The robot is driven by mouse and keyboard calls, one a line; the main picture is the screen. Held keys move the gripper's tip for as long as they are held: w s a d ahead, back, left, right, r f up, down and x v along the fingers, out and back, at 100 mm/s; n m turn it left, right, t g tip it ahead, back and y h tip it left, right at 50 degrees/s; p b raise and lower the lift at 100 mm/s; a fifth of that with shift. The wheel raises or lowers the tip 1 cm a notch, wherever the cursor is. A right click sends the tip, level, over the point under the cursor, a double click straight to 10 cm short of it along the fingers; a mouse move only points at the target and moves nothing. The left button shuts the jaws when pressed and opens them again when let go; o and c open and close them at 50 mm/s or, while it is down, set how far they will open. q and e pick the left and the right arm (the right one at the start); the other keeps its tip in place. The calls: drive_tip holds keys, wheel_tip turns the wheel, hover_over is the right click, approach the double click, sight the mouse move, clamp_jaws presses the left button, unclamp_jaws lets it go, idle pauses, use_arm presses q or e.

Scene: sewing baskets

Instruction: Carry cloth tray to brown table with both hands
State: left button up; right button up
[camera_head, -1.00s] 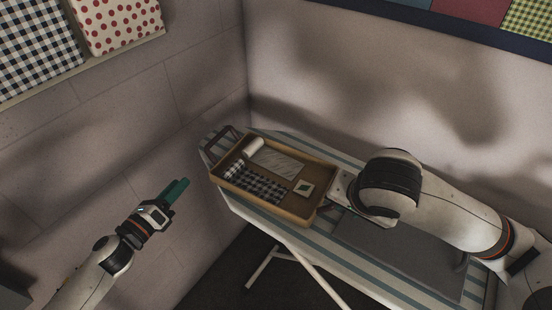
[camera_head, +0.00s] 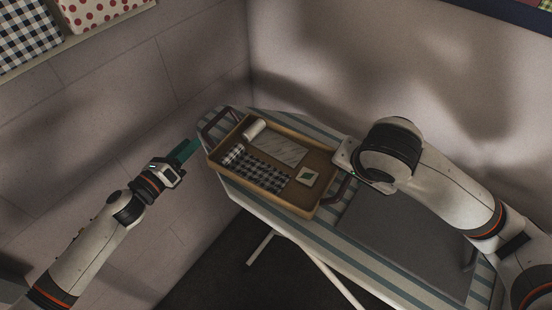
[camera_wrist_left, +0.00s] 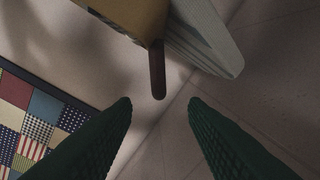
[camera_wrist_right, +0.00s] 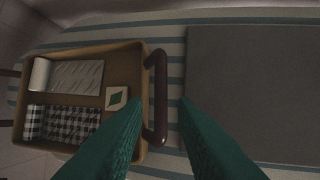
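The cloth tray (camera_head: 290,207) is a shallow tan box with dark handles at both ends, resting on a striped ironing board. It holds cloth pieces and a small card with a green diamond. My left gripper (camera_head: 186,150) is open and empty, just left of the tray's left handle (camera_head: 213,121). In the left wrist view that handle (camera_wrist_left: 157,72) lies ahead of the spread fingers. My right gripper (camera_wrist_right: 162,102) is open at the right handle (camera_wrist_right: 160,95), which appears between its fingertips; contact cannot be told. My right wrist hides its fingers in the head view. No brown table is identifiable.
The striped ironing board (camera_head: 341,246) stands against the back wall. A grey panel (camera_head: 400,240) lies on it, right of the tray. Patterned fabric boxes (camera_head: 95,12) sit on a shelf at upper left. Dark floor (camera_head: 215,268) shows in front of the board.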

sight(207, 128)
use_arm(q)
drive_tip(key=x, duration=0.9)
drive_tip(key=shift+w+d, duration=0.25)
drive_tip(key=shift+w, duration=0.05)
use_arm(e)
drive_tip(key=x, duration=0.9)
drive_tip(key=shift+w+f, duration=0.1)
drive_tip(key=shift+f, duration=0.3)
use_arm(q)
drive_tip(key=c, duration=0.6)
use_arm(e)
clamp_jaws()
use_arm(q)
clamp_jaws()
use_arm(e)
drive_tip(key=shift+r, duration=0.1)
